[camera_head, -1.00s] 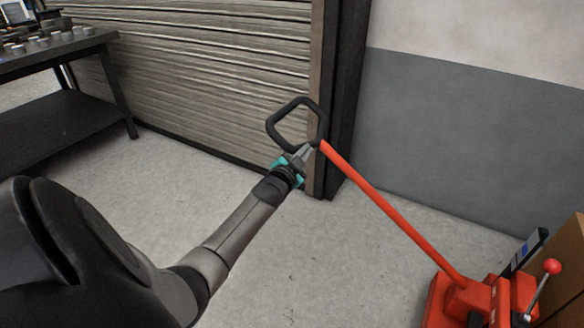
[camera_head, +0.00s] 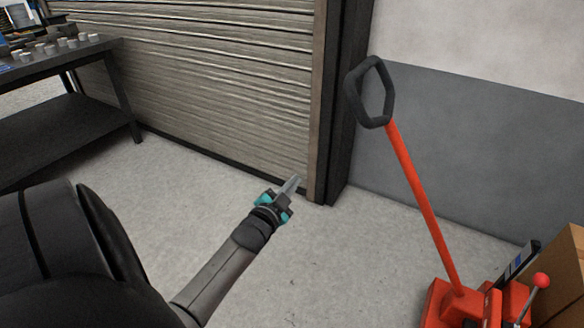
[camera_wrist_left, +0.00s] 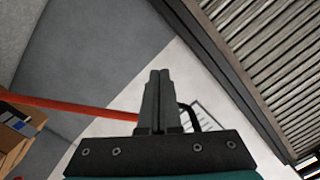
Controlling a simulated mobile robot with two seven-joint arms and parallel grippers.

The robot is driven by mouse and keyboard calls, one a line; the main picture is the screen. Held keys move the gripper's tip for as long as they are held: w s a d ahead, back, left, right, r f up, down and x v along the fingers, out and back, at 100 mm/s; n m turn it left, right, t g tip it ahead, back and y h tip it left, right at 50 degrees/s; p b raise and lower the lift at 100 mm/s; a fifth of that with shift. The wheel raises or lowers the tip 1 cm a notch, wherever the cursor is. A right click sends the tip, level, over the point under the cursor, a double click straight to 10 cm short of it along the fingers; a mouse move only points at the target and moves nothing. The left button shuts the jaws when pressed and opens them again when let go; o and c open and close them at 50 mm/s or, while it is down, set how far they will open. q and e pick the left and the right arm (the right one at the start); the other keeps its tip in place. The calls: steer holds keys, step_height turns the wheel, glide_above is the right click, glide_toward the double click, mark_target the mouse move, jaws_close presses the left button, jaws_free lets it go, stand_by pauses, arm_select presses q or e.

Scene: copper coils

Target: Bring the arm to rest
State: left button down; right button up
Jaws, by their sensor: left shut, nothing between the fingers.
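My left gripper (camera_head: 291,186) is shut and empty in the head view, held out over the floor in front of the shutter. Its closed fingers (camera_wrist_left: 158,98) also show in the left wrist view. My left arm comes in from the lower left and is bent. The red handle bar (camera_head: 424,208) with its black loop grip (camera_head: 371,92) stands to the right of the gripper, apart from it in the head view. In the left wrist view the red bar (camera_wrist_left: 70,106) runs in from the left, and part of the loop shows behind the fingers. My right gripper is not in view.
A ribbed roller shutter (camera_head: 215,80) and its dark post (camera_head: 345,110) stand behind the gripper. A black bench (camera_head: 60,60) with small parts is at the left. The red jack base (camera_head: 462,305) and a cardboard box (camera_head: 565,270) are at the lower right. Grey floor is clear between.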

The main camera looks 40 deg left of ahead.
arm_select(q)
steer(key=shift+s, duration=0.2)
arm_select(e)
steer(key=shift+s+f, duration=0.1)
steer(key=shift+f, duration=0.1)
